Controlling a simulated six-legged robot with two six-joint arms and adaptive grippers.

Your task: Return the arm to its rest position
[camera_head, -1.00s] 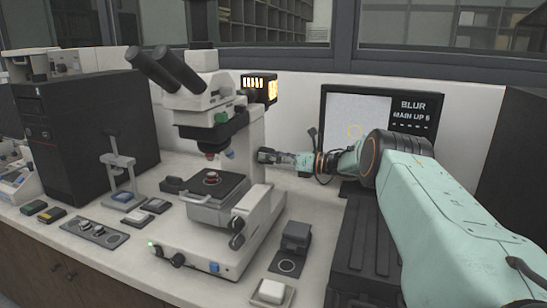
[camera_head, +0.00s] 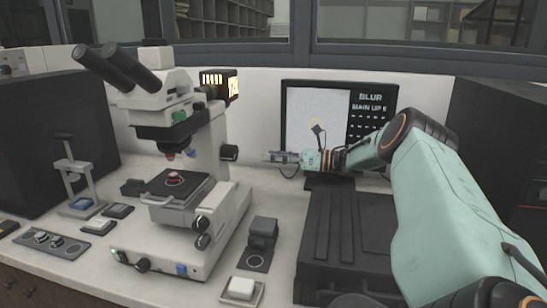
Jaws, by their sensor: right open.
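My right arm comes in from the right, mint green with dark joints. Its gripper (camera_head: 279,158) is open and points left, between the microscope (camera_head: 200,205) and the monitor (camera_head: 318,112). I see nothing between its fingers. It is beside the microscope's dark side knob (camera_head: 229,153), with a small gap that I cannot judge in depth. My left gripper is not in view.
The microscope stage (camera_head: 176,186) carries a small red piece. A press stand (camera_head: 80,180) is at left, near a dark computer case (camera_head: 50,140). A small dark block (camera_head: 262,235) and a white tray (camera_head: 241,290) are in front. A ridged black case (camera_head: 345,235) lies below my right arm.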

